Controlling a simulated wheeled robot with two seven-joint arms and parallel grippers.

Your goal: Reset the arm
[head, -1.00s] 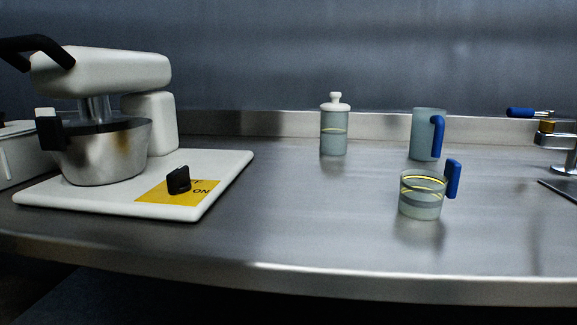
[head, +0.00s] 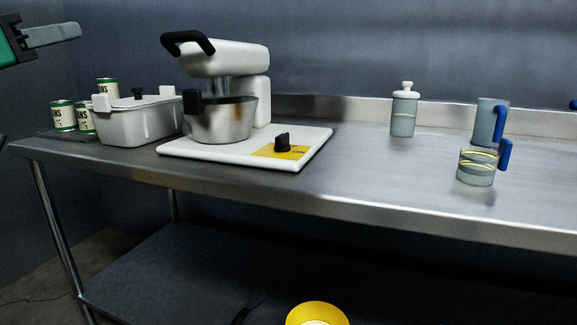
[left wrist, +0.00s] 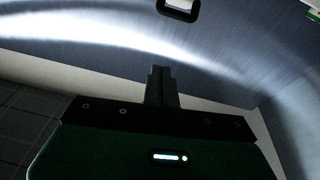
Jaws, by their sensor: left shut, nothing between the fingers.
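My left gripper (head: 52,35) shows at the top left of the head view, with a green body and grey fingers. It is raised in the air, above and apart from the counter. In the left wrist view its fingers (left wrist: 161,86) are together with nothing between them. The wrist view faces a blue-grey wall, with a black handle-like loop (left wrist: 178,10) at the top edge. My right gripper is not in view.
A white stand mixer (head: 225,58) with a metal bowl stands on the steel counter (head: 350,185). Left of it are a lidded white pot (head: 140,122) and several cans (head: 64,116). A lidded jar (head: 403,115), a blue-handled mug (head: 487,120) and a glass cup (head: 476,168) stand at right.

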